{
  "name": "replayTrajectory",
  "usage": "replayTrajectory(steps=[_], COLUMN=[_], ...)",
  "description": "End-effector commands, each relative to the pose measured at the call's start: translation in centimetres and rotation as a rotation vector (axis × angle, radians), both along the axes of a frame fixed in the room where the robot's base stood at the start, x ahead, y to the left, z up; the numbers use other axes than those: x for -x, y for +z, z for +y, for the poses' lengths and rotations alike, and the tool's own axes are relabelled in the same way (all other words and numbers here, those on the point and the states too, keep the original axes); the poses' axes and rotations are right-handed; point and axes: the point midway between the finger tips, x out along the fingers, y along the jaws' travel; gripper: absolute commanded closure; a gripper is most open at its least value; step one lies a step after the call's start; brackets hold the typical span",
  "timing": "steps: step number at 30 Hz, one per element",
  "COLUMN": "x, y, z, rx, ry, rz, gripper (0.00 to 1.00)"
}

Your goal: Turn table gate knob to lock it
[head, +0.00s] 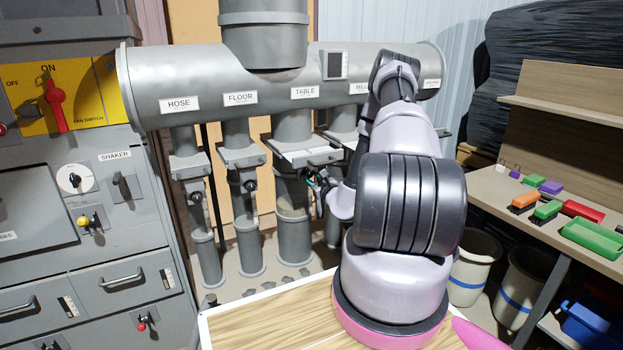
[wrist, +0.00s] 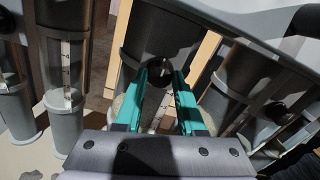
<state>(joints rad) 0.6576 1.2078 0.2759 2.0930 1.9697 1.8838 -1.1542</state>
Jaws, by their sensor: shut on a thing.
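The duct branch labelled TABLE (head: 305,92) drops from the big grey header, with its gate (head: 300,153) as a flat plate across the pipe. The table gate knob is a dark round piece on the pipe front, seen in the wrist view (wrist: 159,70) between the fingertips. My gripper (head: 318,184) reaches it from the right. Its teal fingers, seen in the wrist view (wrist: 160,80), stand on either side of the knob and are shut on it. The knob is mostly hidden by the gripper in the head view, and its turn angle cannot be told.
Similar branches labelled HOSE (head: 179,104) and FLOOR (head: 240,97) stand close on the left, with their own gates and knobs. Another branch (head: 350,140) stands close on the right, partly behind my arm. A wooden-topped table (head: 270,325) lies in front.

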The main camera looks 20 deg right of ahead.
Motion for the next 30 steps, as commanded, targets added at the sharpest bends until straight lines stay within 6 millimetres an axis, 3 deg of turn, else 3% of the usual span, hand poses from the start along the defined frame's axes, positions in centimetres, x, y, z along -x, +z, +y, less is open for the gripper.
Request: replayTrajectory(steps=[11,30], x=[0.04,0.08], y=[-0.03,-0.08], z=[-0.01,-0.14], rx=[-0.148,-0.742], ry=[0.001,-0.001], rz=[0.006,0.027], gripper=[1.0,1.0])
